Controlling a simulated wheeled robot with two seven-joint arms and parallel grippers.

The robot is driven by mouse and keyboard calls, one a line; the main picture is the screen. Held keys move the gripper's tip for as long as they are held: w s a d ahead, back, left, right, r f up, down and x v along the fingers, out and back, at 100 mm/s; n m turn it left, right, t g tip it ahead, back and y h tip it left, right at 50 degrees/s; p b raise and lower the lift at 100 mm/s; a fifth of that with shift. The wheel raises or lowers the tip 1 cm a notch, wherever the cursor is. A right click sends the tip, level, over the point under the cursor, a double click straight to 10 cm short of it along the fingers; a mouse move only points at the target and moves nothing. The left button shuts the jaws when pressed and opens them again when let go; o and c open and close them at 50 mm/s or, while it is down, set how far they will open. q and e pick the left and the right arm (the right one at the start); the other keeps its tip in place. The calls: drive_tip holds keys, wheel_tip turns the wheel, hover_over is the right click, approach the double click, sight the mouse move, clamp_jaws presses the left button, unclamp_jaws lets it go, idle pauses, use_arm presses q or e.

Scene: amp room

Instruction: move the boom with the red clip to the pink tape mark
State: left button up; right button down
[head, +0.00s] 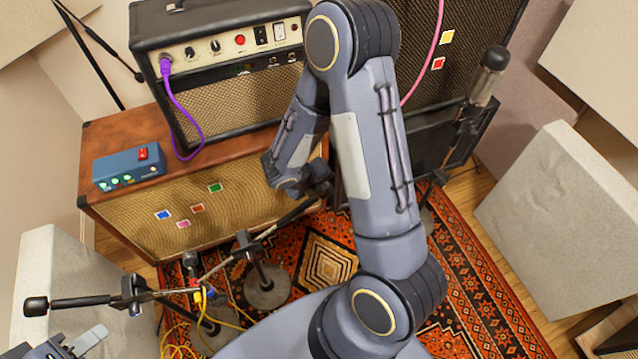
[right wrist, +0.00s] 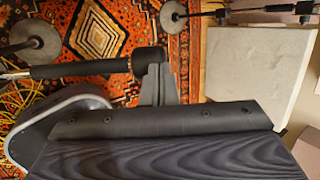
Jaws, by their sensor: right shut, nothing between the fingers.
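The red clip (head: 197,297) shows beside yellow cable where two booms come close together; I cannot tell which boom carries it. One boom (head: 80,301) has a black counterweight at far left. The other boom (head: 285,219) slopes up right towards my right gripper (head: 318,190). The pink tape mark (head: 183,224) is low on the brown amp cabinet's grille. In the right wrist view my right gripper (right wrist: 158,85) is shut and empty, its tips close by a black counterweight (right wrist: 148,60); contact is unclear. My left gripper (head: 78,345) is partly cut off at bottom left.
Blue (head: 162,215), red (head: 197,208) and green (head: 215,188) marks share the grille. An amp head (head: 225,60) and blue pedal (head: 128,168) stand on the cabinet. Another microphone stand (head: 470,110) is at right. Yellow cable (head: 180,345) lies on the rug.

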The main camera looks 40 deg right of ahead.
drive_tip(key=d+r+p+v, duration=0.1)
drive_tip(key=p+v, duration=0.3)
drive_tip(key=v, duration=1)
drive_tip(key=shift+s+d+p, duration=0.25)
drive_tip(key=shift+d+p, duration=0.05)
drive_tip(key=shift+p, duration=0.05)
drive_tip(key=s+a+r+m+t+y, duration=0.1)
drive_tip(key=s+r+m+y, duration=0.4)
drive_tip(key=m, duration=1.2)
drive_tip(key=s+a+r+m+t+y, duration=0.2)
drive_tip(key=s+r+m+y, duration=0.3)
drive_tip(key=m, duration=1.3)
drive_tip(key=shift+s+a+r+m+t, duration=0.25)
drive_tip(key=shift+s+r+t, duration=0.65)
drive_tip(key=shift+s+r, duration=1.3)
